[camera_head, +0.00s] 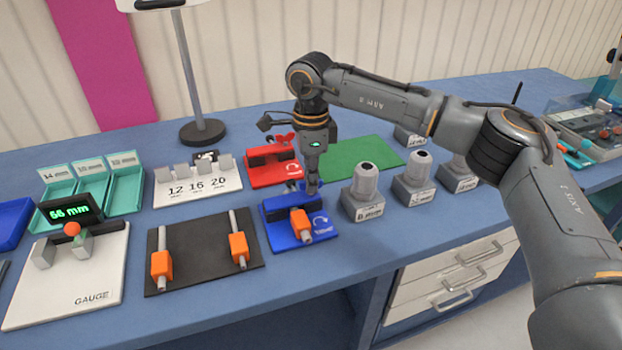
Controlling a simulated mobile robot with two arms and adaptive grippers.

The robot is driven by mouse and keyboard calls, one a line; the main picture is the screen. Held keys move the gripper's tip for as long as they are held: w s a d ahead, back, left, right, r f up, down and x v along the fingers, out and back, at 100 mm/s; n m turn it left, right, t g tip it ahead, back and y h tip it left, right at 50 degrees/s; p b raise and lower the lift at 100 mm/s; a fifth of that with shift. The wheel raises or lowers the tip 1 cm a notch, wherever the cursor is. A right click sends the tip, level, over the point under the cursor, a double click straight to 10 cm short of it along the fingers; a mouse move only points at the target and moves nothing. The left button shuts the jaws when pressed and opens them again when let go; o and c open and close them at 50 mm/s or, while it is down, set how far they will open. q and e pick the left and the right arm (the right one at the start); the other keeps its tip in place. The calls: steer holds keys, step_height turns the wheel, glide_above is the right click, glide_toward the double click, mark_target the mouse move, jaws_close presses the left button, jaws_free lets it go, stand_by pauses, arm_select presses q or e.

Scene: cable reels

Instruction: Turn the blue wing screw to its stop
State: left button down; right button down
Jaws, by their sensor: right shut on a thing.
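A blue clamp station (287,240) stands near the front edge of the bench, with a white curved arrow on its top. An orange block (301,225) sits at its front. The blue wing screw (293,187) is at the back of this station and mostly hidden by my right gripper. My right gripper (312,186) points down from above and is shut on the blue wing screw. I cannot tell the screw's turn angle. My left gripper is not in view.
A red clamp station (273,168) with a red wing screw stands just behind. Grey bottle-like holders (363,193) are close on the right. A dark plate (202,262) with orange blocks on rods lies left. A green mat (365,156) lies behind, and a gauge (80,262) reads 66 mm.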

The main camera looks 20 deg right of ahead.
steer(key=m, duration=0.4)
steer(key=shift+b, duration=0.35)
steer(key=m, duration=0.4)
steer(key=shift+m+b, duration=0.3)
steer(key=shift+m, duration=0.1)
steer(key=m, duration=0.4)
steer(key=shift+m, duration=0.3)
steer(key=m, duration=0.3)
steer(key=shift+m+b, duration=0.3)
steer(key=shift+b, duration=0.05)
steer(key=m, duration=0.4)
steer(key=shift+m, duration=0.3)
steer(key=m, duration=0.3)
steer(key=shift+m+b, duration=0.3)
steer(key=m, duration=0.4)
steer(key=shift+m, duration=0.3)
steer(key=shift+r+m, duration=0.1)
steer(key=shift+m, duration=2)
